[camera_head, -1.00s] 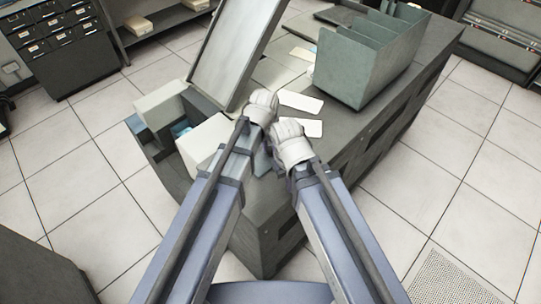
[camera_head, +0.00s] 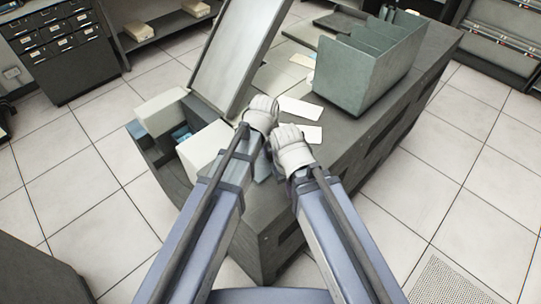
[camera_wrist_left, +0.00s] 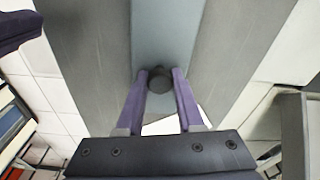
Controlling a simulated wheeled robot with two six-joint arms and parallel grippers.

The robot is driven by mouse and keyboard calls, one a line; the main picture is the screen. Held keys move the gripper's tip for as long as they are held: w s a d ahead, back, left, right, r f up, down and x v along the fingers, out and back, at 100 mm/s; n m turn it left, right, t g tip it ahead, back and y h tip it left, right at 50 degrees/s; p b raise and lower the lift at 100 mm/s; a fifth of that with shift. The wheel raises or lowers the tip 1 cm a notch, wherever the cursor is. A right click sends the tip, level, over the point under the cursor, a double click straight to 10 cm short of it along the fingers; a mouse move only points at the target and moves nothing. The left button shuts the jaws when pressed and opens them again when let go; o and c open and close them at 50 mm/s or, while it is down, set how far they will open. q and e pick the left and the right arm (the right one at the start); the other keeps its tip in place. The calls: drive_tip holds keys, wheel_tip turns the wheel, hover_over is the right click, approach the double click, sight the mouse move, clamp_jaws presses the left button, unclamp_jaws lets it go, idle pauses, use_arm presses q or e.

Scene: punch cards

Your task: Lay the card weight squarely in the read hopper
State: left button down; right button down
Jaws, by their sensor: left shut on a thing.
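My left gripper (camera_wrist_left: 160,78) has its two purple fingers shut on a dark round knob (camera_wrist_left: 159,81), seen in the left wrist view. The knob appears to belong to the card weight, whose body I cannot clearly make out; a pale blue-grey strip (camera_wrist_left: 166,30) lies beneath the knob. In the head view my left gripper (camera_head: 262,115) is over the grey machine (camera_head: 270,205), its fingers hidden behind its pale housing. My right gripper (camera_head: 291,148) is close beside it, its fingers also hidden. I cannot tell which part of the machine is the read hopper.
A tilted grey panel (camera_head: 232,55) rises behind the grippers. Cream blocks (camera_head: 205,146) stand at the machine's left. A green divided rack (camera_head: 365,65) and white cards (camera_head: 300,107) are on top. Card drawers (camera_head: 55,45) stand far left. Tiled floor is open on the right.

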sight(271, 155)
use_arm(q)
wheel_tip(271, 155, up, 10)
drive_tip(key=p, duration=0.9)
drive_tip(key=shift+f, duration=0.2)
drive_tip(key=shift+s+f, duration=0.1)
